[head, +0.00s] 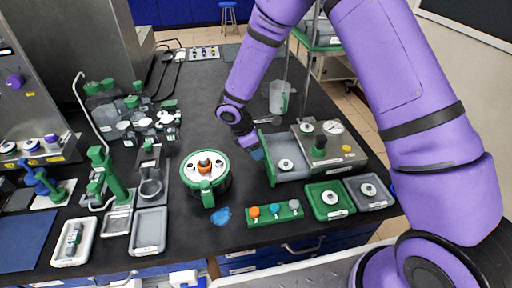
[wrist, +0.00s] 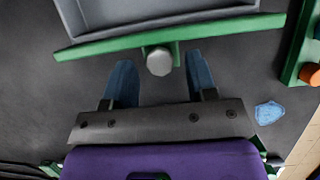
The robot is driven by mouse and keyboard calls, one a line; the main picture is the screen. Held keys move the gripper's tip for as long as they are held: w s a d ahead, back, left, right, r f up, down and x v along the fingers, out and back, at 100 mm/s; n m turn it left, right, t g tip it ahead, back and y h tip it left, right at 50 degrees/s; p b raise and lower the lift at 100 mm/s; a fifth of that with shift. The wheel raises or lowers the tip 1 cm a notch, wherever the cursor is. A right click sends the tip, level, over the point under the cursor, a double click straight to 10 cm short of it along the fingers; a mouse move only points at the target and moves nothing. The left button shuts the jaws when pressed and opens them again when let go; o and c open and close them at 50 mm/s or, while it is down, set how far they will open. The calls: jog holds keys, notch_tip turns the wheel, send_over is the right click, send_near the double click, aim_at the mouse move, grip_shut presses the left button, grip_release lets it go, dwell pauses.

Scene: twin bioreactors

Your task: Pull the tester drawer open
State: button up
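The tester (head: 328,150) is a grey metal box with a dial and a dark green knob on top, right of centre in the head view. Its grey drawer (head: 294,174) stands out to the left, with a white-topped round piece inside. The drawer's green front (wrist: 95,46) carries a round grey handle knob (wrist: 159,61) in the wrist view. My gripper (wrist: 159,68) is open, its two blue fingers either side of the knob with a gap on each side. In the head view my gripper (head: 254,153) is at the green front, and the knob is hidden.
A green rack (head: 264,222) with coloured caps, a green tray (head: 316,206) and a grey tray (head: 382,201) lie in front of the tester. A round green-and-white device (head: 207,186) stands to the left. A blue patch (head: 221,216) lies on the dark bench.

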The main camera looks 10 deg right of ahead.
jog(key=v, duration=1)
jog(key=shift+a+r, duration=0.25)
jog(key=shift+r, duration=0.1)
jog(key=s+d+r+m+t, duration=0.1)
jog(key=s+d+r+m, duration=0.2)
jog(key=d+r, duration=0.3)
jog(key=s+d+r+m+y, duration=0.1)
jog(key=s+d+r+m, duration=0.25)
jog(key=r, duration=0.45)
jog(key=s+d+r+m+t, duration=0.1)
jog(key=s+d+r+m, duration=0.2)
jog(key=r, duration=0.4)
jog(key=s+d+r+m+t+y, duration=0.1)
jog(key=s+d+r+m, duration=0.2)
jog(key=s, duration=0.7)
jog(key=s+d+r+m+t+y, duration=0.2)
jog(key=s+d+r+m, duration=0.2)
jog(key=s, duration=0.6)
jog(key=shift+d+m, duration=0.75)
jog(key=shift+d, duration=0.45)
